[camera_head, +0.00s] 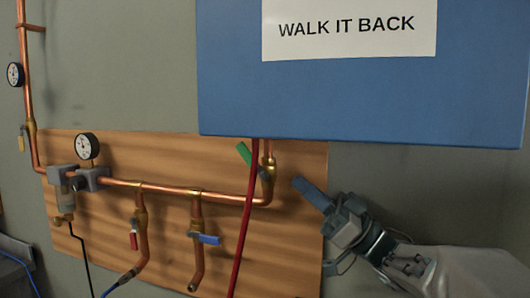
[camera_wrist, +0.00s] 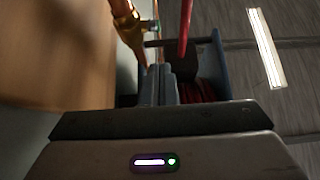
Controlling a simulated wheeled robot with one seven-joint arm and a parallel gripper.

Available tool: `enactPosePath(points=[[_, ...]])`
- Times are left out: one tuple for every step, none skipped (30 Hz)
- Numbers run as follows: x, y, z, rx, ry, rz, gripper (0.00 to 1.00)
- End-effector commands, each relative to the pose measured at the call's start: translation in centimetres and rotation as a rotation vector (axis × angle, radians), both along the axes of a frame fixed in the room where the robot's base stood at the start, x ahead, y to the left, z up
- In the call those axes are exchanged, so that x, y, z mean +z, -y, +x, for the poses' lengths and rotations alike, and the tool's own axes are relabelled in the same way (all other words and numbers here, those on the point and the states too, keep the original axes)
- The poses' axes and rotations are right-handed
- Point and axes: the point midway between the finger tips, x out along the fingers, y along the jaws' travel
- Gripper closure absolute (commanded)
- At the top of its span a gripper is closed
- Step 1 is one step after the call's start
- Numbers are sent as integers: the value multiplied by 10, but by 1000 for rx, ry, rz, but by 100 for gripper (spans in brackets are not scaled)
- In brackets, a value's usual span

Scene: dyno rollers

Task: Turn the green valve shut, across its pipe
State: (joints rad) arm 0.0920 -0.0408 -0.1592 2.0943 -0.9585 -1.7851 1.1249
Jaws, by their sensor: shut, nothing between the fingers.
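The green valve handle (camera_head: 244,153) sits on the short upright copper pipe at the right end of the pipework. It slants up and left from its brass body (camera_head: 267,170), at an angle to the pipe. A red hose passes just in front of this valve. My gripper (camera_head: 298,183) is to the right of the valve, its blue-grey fingers pointing up and left, apart from it. In the wrist view my gripper (camera_wrist: 161,72) has its fingers together and empty.
A blue panel (camera_head: 370,105) with a "WALK IT BACK" sign (camera_head: 350,48) hangs above my arm. The red hose (camera_head: 246,215) runs down past the wooden board (camera_head: 290,250). Valves with a red handle (camera_head: 133,241), a blue handle (camera_head: 206,239) and a yellow handle (camera_head: 21,142) are farther left.

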Motion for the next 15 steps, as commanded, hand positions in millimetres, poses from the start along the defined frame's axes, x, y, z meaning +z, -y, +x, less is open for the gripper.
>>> enactPosePath(points=[[0,-1,0,0,0,0,100],[0,-1,0,0,0,0,100],[0,-1,0,0,0,0,100],[1,-1,0,0,0,0,100],[2,-2,0,0,0,0,100],[3,-3,1,0,0,0,100],[5,-5,2,0,1,0,100],[7,-7,2,0,1,0,100],[11,-11,4,1,2,-1,100],[14,-14,5,0,1,0,100],[18,-18,6,0,1,0,100],[23,-24,8,0,2,0,100],[26,-28,10,-1,1,1,100],[30,-32,11,-1,1,1,100],[34,-38,13,-1,1,0,100]])
